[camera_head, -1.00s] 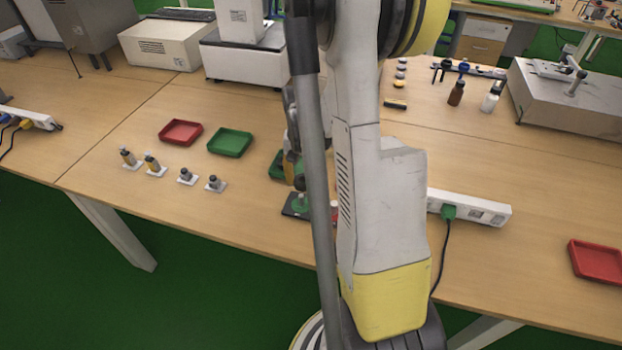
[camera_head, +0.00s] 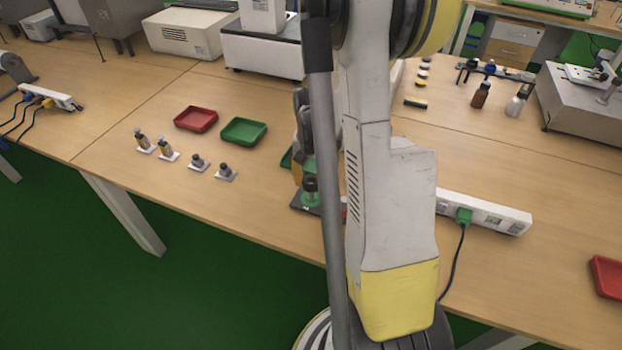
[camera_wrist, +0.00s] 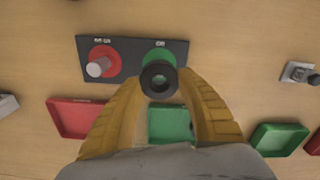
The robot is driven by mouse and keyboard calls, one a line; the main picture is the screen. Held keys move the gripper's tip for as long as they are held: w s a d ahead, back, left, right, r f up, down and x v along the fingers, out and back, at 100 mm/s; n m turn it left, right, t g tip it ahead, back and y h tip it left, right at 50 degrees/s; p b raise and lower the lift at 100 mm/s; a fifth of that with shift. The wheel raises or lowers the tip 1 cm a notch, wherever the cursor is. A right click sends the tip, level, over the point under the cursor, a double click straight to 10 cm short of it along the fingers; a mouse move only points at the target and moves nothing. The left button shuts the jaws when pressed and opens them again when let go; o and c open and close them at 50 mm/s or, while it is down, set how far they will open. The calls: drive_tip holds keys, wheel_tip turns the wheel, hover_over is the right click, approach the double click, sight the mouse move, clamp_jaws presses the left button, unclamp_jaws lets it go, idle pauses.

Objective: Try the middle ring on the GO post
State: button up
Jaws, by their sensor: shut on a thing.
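In the wrist view my gripper (camera_wrist: 160,84) has its yellow fingers shut on a dark hollow ring (camera_wrist: 158,78). The ring is over the green disc (camera_wrist: 157,54) of a dark plate (camera_wrist: 127,45). I cannot tell whether it is around the GO post or only above it. A pale grey post stands bare on the red disc (camera_wrist: 106,54) at the plate's left end. In the head view my gripper (camera_head: 303,168) is low over the plate (camera_head: 301,206), partly hidden by my arm. Several small grey and yellowish parts (camera_head: 197,162) stand on white pads to the left.
A green tray (camera_wrist: 168,124) lies just beside the plate, with a red tray (camera_wrist: 72,118) left of it. Another green tray (camera_head: 243,130) and a red tray (camera_head: 196,119) lie farther left in the head view. A power strip (camera_head: 485,212) is right of my arm.

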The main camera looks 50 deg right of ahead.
sight(311, 190)
drive_tip(key=shift+f+b, duration=2.1)
drive_tip(key=shift+f, duration=0.3)
drive_tip(key=shift+r, duration=0.15)
drive_tip(key=shift+r+p, duration=2.4)
drive_tip(key=shift+r, duration=0.8)
